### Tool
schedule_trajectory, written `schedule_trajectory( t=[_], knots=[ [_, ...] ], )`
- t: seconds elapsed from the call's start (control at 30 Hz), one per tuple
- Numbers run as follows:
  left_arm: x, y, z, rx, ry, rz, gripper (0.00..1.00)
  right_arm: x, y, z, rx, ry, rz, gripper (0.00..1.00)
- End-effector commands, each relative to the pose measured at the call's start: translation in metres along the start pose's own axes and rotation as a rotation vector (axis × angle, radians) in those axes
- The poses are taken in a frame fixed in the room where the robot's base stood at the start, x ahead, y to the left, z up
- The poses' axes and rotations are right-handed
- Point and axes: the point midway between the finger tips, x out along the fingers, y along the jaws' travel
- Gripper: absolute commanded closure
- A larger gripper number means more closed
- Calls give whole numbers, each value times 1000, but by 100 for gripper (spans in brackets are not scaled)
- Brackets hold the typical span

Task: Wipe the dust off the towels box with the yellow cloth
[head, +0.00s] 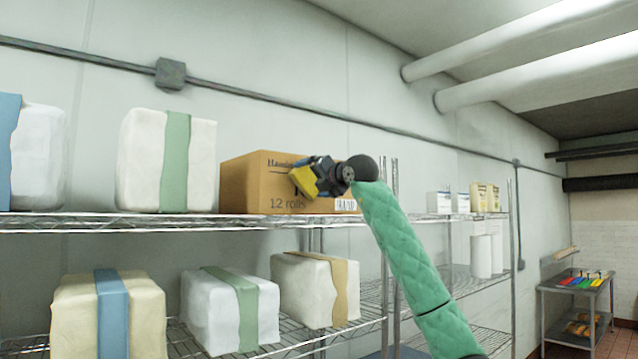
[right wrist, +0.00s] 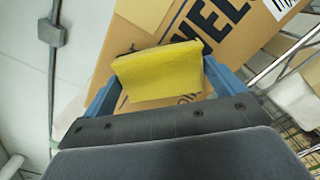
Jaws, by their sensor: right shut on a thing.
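The towels box (head: 252,185) is a brown cardboard box with dark print and a white label, standing on the upper wire shelf. It fills much of the right wrist view (right wrist: 225,55), where big dark letters and a barcode show. My right gripper (head: 306,180) is in front of the box's printed face, near its upper middle. It is shut on the yellow cloth (right wrist: 157,72), which hangs between the blue fingers against or close to the cardboard; I cannot tell whether it touches. The cloth also shows in the head view (head: 303,182). I cannot make out dust on the box. My left gripper is out of view.
A white bundle with a green band (head: 150,160) stands left of the box on the upper shelf (head: 120,222). Several wrapped bundles lie on the lower shelf. Small boxes (head: 485,197) stand farther right. A conduit (head: 300,110) runs along the wall behind.

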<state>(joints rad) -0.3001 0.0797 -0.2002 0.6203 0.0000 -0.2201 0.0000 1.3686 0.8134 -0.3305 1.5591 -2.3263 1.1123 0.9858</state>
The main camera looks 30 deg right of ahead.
Motion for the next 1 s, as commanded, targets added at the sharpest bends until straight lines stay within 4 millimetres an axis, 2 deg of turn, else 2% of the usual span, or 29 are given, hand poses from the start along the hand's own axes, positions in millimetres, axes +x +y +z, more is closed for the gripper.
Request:
schedule_trajectory(
  t=[0.1, 0.5, 1.0],
  knots=[
    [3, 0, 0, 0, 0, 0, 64, 1, 5, -7, -1, 2, 1, 24],
    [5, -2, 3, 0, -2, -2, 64, -1, 5, -7, 0, 1, 1, 24],
    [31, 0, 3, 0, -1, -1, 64, -39, 3, -8, 1, 0, 1, 24]
  ],
)
